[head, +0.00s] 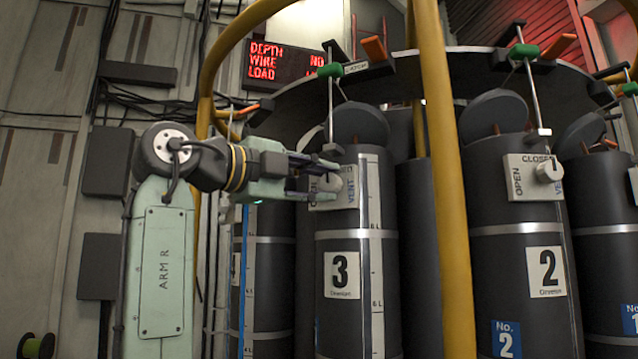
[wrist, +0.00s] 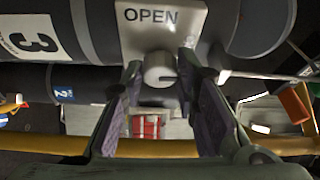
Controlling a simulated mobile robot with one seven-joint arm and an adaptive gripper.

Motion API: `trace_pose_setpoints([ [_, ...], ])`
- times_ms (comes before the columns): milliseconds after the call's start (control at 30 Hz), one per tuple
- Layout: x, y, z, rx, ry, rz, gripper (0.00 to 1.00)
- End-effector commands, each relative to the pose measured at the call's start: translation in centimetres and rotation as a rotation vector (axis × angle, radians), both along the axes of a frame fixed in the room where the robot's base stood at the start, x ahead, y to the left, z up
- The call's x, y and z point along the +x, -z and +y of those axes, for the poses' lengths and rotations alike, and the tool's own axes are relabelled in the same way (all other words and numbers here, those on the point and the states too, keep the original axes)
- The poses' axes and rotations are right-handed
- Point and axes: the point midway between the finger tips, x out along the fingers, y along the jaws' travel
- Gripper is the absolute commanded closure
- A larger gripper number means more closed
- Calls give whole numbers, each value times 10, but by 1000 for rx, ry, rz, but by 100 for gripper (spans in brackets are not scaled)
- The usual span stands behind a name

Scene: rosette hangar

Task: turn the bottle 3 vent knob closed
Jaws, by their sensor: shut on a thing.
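Bottle 3 (head: 341,240) is a dark upright cylinder with a white "3" label. Its pale vent knob (head: 331,182) sits on a plate (head: 345,201) near the top, with VENT readable at the right. In the wrist view the knob (wrist: 158,68) stands between the fingers of my gripper (wrist: 160,88), below the word OPEN on the plate (wrist: 190,18). A dark line on the knob runs toward the right there, across from OPEN rather than at it. My gripper (head: 318,180) reaches in from the left and is shut on the knob. The CLOSED marking on this plate is hidden.
Bottle 2 (head: 515,230) stands to the right with its own vent knob (head: 549,172). A yellow upright rail (head: 447,200) runs between the bottles, nearer the camera. Valve rods with green and orange handles (head: 374,48) rise above. Cables hang on the left wall.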

Motion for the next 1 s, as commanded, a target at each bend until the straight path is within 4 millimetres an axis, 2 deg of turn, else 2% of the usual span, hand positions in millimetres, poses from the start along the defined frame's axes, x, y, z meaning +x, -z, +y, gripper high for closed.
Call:
trace_pose_setpoints([
  [300,0,-1,0,74,0,-37,100],
  [733,0,-1,0,82,-1,-42,100],
  [767,0,-1,0,82,-1,-42,72],
  [1000,0,-1,0,81,-1,-41,56],
])
